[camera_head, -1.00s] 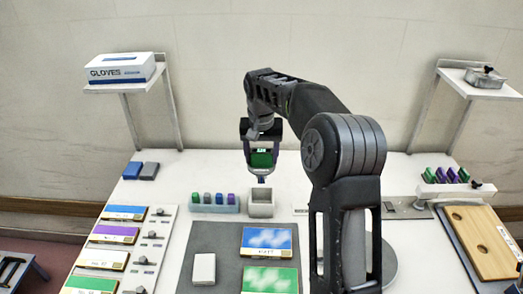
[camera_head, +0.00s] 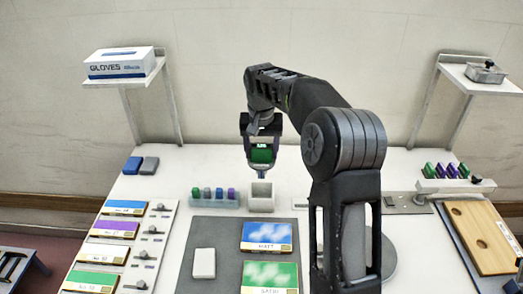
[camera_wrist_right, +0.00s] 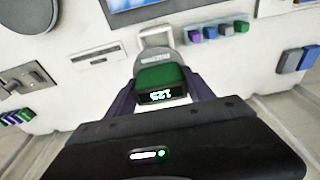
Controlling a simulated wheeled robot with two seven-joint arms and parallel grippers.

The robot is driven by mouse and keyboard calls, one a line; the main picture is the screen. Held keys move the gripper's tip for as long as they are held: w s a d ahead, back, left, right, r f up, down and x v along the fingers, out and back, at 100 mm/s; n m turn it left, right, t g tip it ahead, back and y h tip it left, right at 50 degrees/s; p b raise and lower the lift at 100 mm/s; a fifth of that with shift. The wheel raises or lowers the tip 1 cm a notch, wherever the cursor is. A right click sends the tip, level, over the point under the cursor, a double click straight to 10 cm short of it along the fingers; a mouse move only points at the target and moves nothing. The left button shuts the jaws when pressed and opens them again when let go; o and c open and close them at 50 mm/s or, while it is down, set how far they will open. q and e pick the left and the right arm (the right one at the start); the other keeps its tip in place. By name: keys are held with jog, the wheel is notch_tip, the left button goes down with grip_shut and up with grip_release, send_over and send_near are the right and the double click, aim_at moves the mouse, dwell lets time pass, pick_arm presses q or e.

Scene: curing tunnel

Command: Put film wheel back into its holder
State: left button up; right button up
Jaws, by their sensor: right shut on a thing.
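My right gripper (camera_head: 261,160) is shut on a green block-like device with a lit display (camera_head: 261,155). The device also shows between the fingers in the right wrist view (camera_wrist_right: 162,85), with a grey end beyond the green part. I cannot tell for sure that it is the film wheel. In the head view it hangs just above a small pale open-topped box (camera_head: 262,203), which may be the holder. The box shows beyond the device in the right wrist view (camera_wrist_right: 156,37). The inside of the box is mostly hidden. My left gripper is not in view.
A pale rack (camera_head: 214,203) of small coloured pieces stands left of the box. Blue and grey blocks (camera_head: 141,166) lie farther left. Coloured panels lie on the grey mat (camera_head: 213,235) in front. Another rack (camera_head: 456,185) and a wooden board (camera_head: 484,238) are at the right.

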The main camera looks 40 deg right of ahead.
jog(key=shift+f, duration=0.2)
jog(key=shift+f+b, duration=2.15)
jog(key=shift+f, duration=0.75)
jog(key=shift+f+b, duration=1.85)
jog(key=shift+f, duration=0.9)
jog(key=shift+f, duration=0.1)
jog(key=o, duration=1.9)
